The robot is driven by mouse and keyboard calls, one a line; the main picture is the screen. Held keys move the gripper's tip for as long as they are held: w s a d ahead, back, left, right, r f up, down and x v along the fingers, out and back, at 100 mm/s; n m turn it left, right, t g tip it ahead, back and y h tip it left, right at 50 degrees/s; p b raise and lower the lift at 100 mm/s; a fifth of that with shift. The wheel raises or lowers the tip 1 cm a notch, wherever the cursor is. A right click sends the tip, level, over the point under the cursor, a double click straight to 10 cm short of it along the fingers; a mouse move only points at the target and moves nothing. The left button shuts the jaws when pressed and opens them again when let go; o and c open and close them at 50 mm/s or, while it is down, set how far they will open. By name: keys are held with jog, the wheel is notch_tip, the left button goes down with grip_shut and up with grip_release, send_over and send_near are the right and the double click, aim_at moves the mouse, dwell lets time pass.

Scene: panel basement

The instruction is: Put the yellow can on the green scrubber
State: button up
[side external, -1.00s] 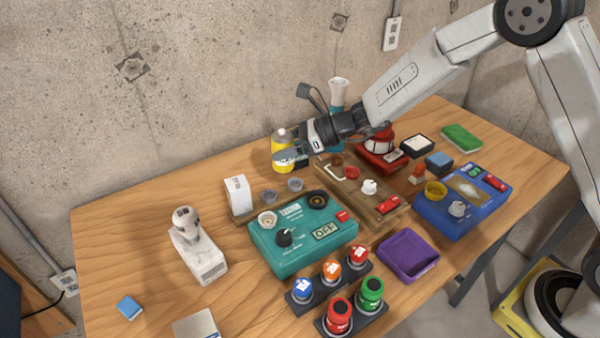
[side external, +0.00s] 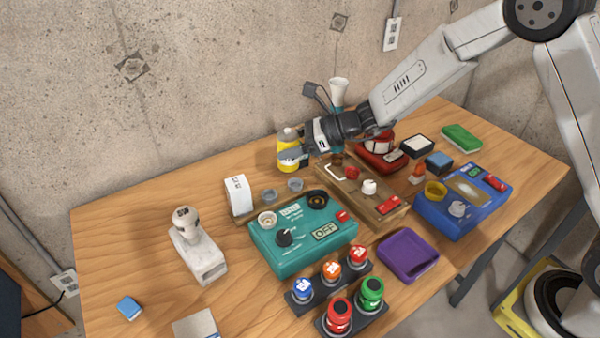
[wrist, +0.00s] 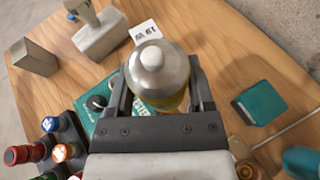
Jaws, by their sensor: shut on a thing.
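The yellow can (side external: 290,143) has a rounded silver top and a pale label. It is at the back of the table, near the wall, in the side external view. My gripper (side external: 291,155) is shut on it from the right, and the can looks upright. In the wrist view the can's silver top (wrist: 158,75) is between the two fingers of my gripper (wrist: 159,92). Its base is partly hidden, so I cannot tell its clearance above the table. The green scrubber (side external: 461,137) lies flat at the back right, apart from my gripper, with nothing on it.
A wooden panel (side external: 345,194), a red device (side external: 382,158), a black-rimmed tray (side external: 417,145) and a blue block (side external: 439,162) lie between can and scrubber. A white funnel-topped bottle (side external: 338,95) stands behind my gripper. A teal box (side external: 300,240) is in front.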

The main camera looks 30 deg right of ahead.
jog(key=s+d+r+m+t+h, duration=0.2)
jog(key=d+m+t+h, duration=0.35)
jog(key=d, duration=2.45)
jog(key=s+d+r+m+h, duration=0.1)
jog(key=s+d+m+h, duration=0.2)
jog(key=s+d, duration=0.65)
jog(key=s+d+r+m+h, duration=0.1)
jog(key=s+d+m+h, duration=0.4)
jog(key=d, duration=0.7)
jog(key=shift+n+t+y, duration=0.35)
jog(key=shift+n+y, duration=0.2)
jog(key=shift+w+d+f, duration=1.35)
jog(key=shift+w+f, duration=0.2)
jog(key=shift+f, duration=0.1)
jog(key=shift+w+d+f, duration=1.35)
jog(key=shift+w+f, duration=0.25)
jog(key=shift+w+d+f, duration=1.35)
jog(key=shift+w+f, duration=0.2)
jog(key=shift+f, duration=0.1)
